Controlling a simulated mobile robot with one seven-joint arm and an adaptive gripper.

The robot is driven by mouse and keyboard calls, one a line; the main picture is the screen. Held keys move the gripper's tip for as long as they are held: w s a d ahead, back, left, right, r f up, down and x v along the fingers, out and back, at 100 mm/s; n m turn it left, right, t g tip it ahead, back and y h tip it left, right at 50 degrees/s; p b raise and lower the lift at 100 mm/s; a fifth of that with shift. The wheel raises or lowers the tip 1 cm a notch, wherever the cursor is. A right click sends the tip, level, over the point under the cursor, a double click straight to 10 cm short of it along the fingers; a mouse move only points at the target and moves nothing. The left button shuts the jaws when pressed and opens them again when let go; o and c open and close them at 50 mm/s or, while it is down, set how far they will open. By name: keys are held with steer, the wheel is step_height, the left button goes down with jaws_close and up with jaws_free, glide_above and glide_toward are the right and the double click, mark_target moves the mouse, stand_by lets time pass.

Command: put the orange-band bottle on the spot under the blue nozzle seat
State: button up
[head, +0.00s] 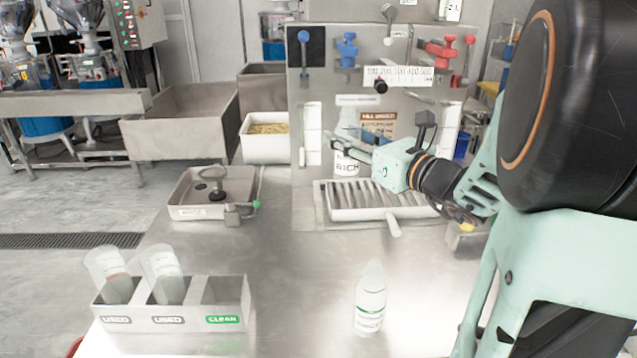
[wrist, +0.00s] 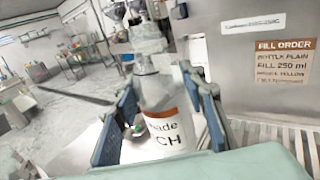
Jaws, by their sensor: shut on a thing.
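The orange-band bottle (head: 346,166) is white with dark lettering. It is upright in my gripper (head: 357,149), at the front of the steel dispenser panel. In the wrist view the bottle (wrist: 168,128) sits between both fingers (wrist: 165,108), its orange band facing me. The blue nozzle seat (head: 347,50) is high on the panel, roughly above the bottle in the head view. The slatted drip tray (head: 375,213) lies below. The bottle's base shows near the tray's back left part; I cannot tell whether it touches. The exact spot is not clearly visible.
A green-band bottle (head: 370,300) stands on the steel counter (head: 300,255). A divided rack (head: 228,291) at front left holds two tilted bottles in its used slots; its clean slot is empty. A red nozzle seat (head: 440,52) is on the right. A shallow tray (head: 190,211) stands left.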

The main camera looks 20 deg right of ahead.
steer(key=shift+w+f, duration=0.2)
steer(key=shift+w, duration=0.45)
steer(key=shift+w+d+f+b, duration=0.55)
steer(key=shift+w+d+f, duration=0.15)
steer(key=shift+w+f, duration=1.4)
steer(key=shift+w+d+f+b, duration=0.6)
steer(key=shift+w+d+f, duration=0.15)
steer(key=shift+w+f, duration=1.35)
steer(key=shift+w+d+f+b, duration=0.55)
steer(key=shift+w+d+f, duration=0.15)
steer(key=shift+w+f, duration=1.35)
steer(key=shift+f, duration=0.1)
steer(key=shift+f, duration=0.15)
steer(key=o, duration=0.9)
